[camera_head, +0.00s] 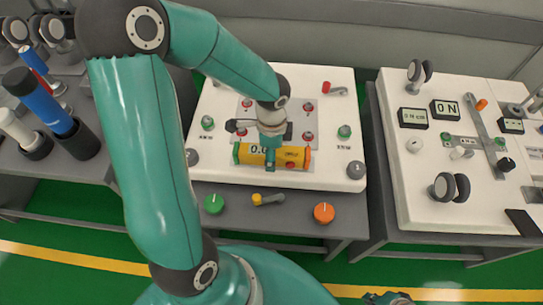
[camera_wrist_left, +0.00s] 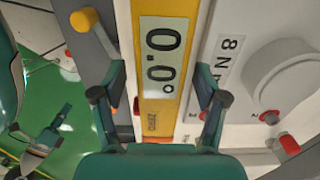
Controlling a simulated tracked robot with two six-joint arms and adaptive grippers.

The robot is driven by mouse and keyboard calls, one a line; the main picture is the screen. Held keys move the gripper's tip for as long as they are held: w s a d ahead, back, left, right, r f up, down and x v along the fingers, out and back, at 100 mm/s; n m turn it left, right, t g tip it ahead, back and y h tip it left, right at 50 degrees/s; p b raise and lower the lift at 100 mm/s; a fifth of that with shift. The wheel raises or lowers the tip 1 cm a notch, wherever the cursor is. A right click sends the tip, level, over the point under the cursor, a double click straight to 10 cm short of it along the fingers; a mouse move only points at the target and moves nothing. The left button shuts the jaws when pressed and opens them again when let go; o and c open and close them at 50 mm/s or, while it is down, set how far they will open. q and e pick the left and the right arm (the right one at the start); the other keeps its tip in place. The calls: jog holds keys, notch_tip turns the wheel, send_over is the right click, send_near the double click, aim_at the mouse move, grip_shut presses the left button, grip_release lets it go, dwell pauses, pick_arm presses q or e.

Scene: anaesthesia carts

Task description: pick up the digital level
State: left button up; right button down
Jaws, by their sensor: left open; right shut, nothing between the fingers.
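The digital level (camera_head: 244,153) is a yellow bar with orange at its right part and a display reading 0.0. It lies across the front of the white panel in the middle. In the left wrist view the level (camera_wrist_left: 163,60) runs between the fingers of my left gripper (camera_wrist_left: 160,95), which are open on either side of it. In the head view my left gripper (camera_head: 270,158) is over the level's middle and hides part of it. My right gripper (camera_head: 388,298) is shut and empty at the bottom edge, mostly cut off.
The white panel (camera_head: 330,90) holds several knobs and red-topped fittings close around the level. A green knob (camera_head: 214,203), a yellow-ended handle (camera_head: 268,199) and an orange knob (camera_head: 324,212) are on the grey front. Another panel (camera_head: 405,180) stands right, cylinders (camera_head: 50,105) left.

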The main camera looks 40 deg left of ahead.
pick_arm(q)
jog(key=shift+f, duration=0.85)
grip_shut()
jog(key=shift+r, duration=0.15)
